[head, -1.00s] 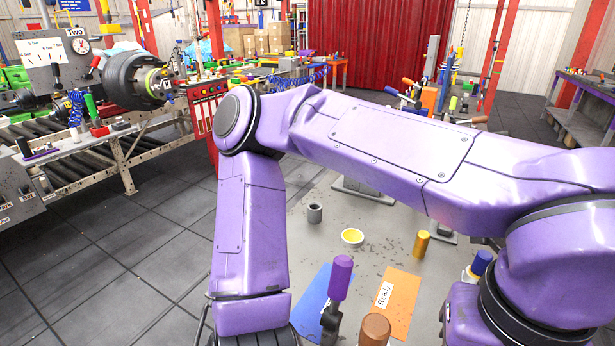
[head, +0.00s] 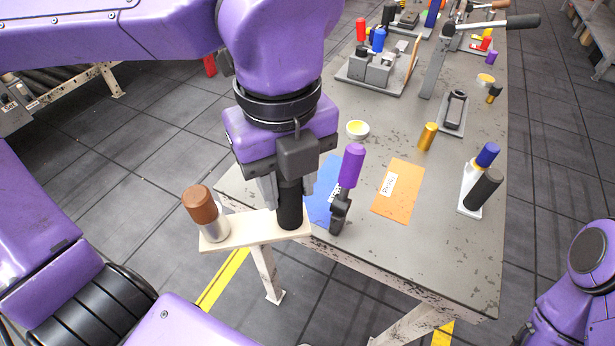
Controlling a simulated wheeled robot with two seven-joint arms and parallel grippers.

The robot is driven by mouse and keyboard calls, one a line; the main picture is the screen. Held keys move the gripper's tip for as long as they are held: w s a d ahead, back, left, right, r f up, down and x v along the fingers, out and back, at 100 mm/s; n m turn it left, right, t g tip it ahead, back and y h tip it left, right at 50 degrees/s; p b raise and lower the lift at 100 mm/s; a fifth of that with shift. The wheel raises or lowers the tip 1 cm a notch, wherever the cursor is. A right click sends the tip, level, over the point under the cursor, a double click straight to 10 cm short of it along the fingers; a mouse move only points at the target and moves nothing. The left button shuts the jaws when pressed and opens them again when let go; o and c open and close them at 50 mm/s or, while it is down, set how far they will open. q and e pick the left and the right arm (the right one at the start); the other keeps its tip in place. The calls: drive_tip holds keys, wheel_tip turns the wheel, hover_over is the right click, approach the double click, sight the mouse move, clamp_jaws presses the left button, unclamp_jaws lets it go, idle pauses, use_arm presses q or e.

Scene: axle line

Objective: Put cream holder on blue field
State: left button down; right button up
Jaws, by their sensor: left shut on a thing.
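The cream holder (head: 258,229) is a flat pale plate. A black upright grip (head: 290,208) stands at its right end and a brown-topped metal piece (head: 203,207) at its left end. My left gripper (head: 288,193) points down and is shut on the black grip. The holder appears roughly level at the table's near left corner, its left part out past the edge; its height is unclear. The blue field (head: 319,208) lies just right of the gripper, partly hidden by it and by a purple-handled tool (head: 350,166). My right gripper is out of view.
An orange field (head: 398,188) marked "Ready" lies right of the blue one. On the grey table (head: 405,262) stand a yellow-filled bowl (head: 357,129), a golden cylinder (head: 428,136) and a white holder (head: 470,192) with blue and black handles. The table's near right part is clear.

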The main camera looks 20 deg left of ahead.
use_arm(q)
drive_tip(key=w+a+n, duration=0.5)
drive_tip(key=w+a, duration=0.2)
drive_tip(key=w, duration=0.5)
drive_tip(key=w+a+n, duration=0.5)
drive_tip(key=w+a, duration=0.3)
drive_tip(key=w, duration=0.5)
drive_tip(key=d+f, duration=0.4)
drive_tip(key=s+d+f+p, duration=0.1)
drive_tip(key=d+f, duration=0.3)
drive_tip(key=d, duration=0.1)
drive_tip(key=d+f+p, duration=0.1)
drive_tip(key=d+f, duration=0.4)
drive_tip(key=shift+s+d+f, duration=0.1)
drive_tip(key=shift+s, duration=0.3)
drive_tip(key=shift+f, duration=0.2)
drive_tip(key=c, duration=0.7)
unclamp_jaws()
